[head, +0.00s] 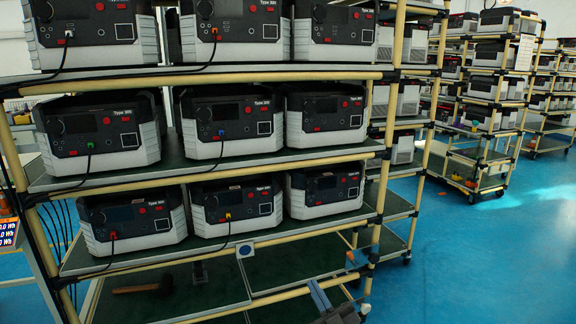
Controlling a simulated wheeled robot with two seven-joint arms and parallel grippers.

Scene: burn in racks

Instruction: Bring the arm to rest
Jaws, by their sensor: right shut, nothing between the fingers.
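My right gripper (342,314) shows at the bottom edge, right of centre, low in front of the near rack (230,77). It is dark, small in view and partly cut off by the picture's edge. It is shut with nothing in it. A grey-blue piece (319,296) shows just beside it; I cannot tell its full shape. My left gripper is out of view.
The near rack holds several grey-and-black power units (228,122), some with cables plugged in front. Its bottom shelf (280,262) carries a dark mallet-like tool (150,287). More racks (490,100) stand at right. Blue floor (470,260) is clear at lower right.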

